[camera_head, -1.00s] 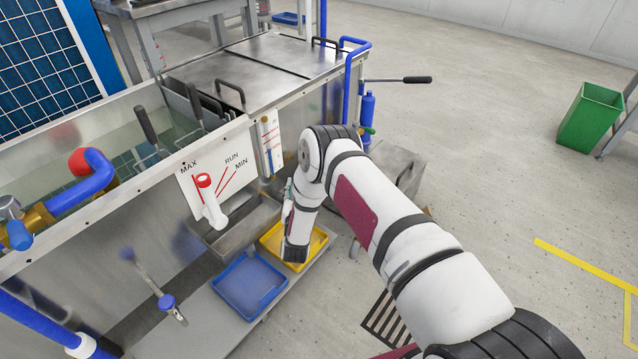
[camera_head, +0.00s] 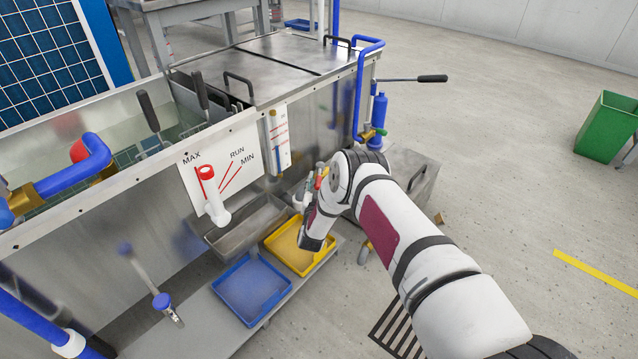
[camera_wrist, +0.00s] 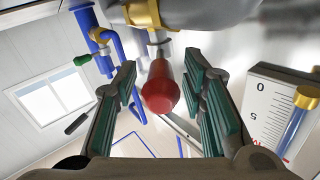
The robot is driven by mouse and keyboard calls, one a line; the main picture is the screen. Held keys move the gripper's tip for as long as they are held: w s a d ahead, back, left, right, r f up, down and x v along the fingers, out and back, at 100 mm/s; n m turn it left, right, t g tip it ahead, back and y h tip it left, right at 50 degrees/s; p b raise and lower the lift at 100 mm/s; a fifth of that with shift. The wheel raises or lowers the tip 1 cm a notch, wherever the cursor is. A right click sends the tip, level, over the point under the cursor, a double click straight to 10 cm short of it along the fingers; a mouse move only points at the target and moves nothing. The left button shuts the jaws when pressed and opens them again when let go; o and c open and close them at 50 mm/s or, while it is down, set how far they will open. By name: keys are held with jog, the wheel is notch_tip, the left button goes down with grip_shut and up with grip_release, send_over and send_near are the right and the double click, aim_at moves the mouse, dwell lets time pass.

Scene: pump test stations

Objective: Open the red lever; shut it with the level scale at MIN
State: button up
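The red lever's rounded grip (camera_wrist: 160,90) stands between the fingers of my gripper (camera_wrist: 165,100) in the wrist view. The fingers, with green pads, are spread apart with a gap on both sides of the grip. A small red part, apparently this lever (camera_head: 322,172), shows beside my wrist in the head view. The level scale (camera_head: 277,140) is a white board with red lines and a blue column on the tank's front. It also shows at the right in the wrist view (camera_wrist: 262,105), where its column top is cut off and the MIN mark cannot be read.
Below are a yellow tray (camera_head: 275,243) and a blue tray (camera_head: 250,290). A blue pipe (camera_head: 359,90) and a black-gripped rod (camera_head: 420,79) are at the tank's right end.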

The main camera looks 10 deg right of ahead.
jog(key=shift+b+x, duration=0.4)
jog(key=shift+x, duration=0.9)
jog(key=shift+c, duration=0.6)
grip_shut()
